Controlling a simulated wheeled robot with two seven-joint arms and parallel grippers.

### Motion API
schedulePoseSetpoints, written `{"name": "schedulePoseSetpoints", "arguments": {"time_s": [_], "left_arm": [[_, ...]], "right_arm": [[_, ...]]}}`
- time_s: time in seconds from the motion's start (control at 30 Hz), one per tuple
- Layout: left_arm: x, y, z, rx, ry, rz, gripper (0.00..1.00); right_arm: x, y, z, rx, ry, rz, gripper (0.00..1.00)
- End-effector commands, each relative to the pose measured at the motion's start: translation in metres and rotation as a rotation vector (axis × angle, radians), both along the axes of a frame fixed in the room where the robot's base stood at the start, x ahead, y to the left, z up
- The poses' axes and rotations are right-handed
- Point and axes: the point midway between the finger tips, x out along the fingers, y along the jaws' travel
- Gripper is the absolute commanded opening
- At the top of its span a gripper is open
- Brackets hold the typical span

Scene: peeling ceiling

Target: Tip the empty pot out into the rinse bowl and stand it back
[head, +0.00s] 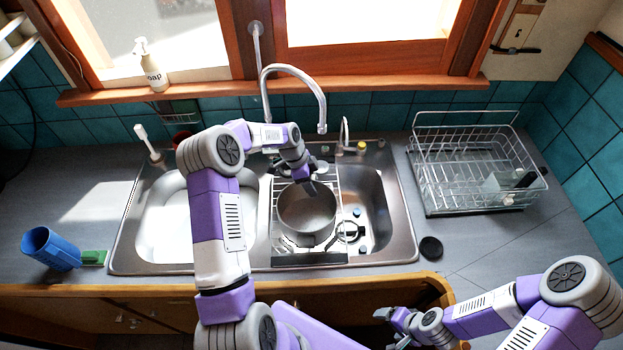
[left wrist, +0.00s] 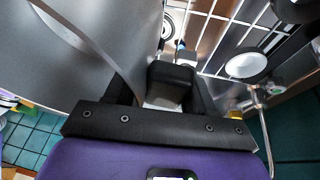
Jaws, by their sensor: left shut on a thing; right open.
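A grey metal pot (head: 306,212) is at the wire rack over the sink, its opening facing up in the head view. My left gripper (head: 308,184) is shut on the pot's far rim. In the left wrist view the pot's grey wall (left wrist: 70,60) fills the left side, beside the black fingers (left wrist: 165,92). I cannot tell whether the pot touches the rack. A white rinse bowl (head: 168,225) sits in the left basin, partly hidden by my left arm. My right gripper (head: 393,318) is open and empty, low in front of the counter.
The wire rack (head: 278,250) spans the sink's middle. The curved faucet (head: 322,112) arches behind the pot. A dish rack (head: 470,165) stands right, a blue cup (head: 50,250) left. A black round piece (head: 431,247) lies on the counter.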

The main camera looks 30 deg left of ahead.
Motion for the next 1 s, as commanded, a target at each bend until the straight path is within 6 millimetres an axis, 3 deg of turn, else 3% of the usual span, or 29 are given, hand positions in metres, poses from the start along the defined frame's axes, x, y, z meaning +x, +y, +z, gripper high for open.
{"name": "schedulePoseSetpoints", "arguments": {"time_s": [1.0], "left_arm": [[-0.0006,0.0013,-0.0049,0.004,0.008,0.026,0.0]], "right_arm": [[0.0002,0.0,-0.0074,0.0,0.0,0.0,0.82]]}}
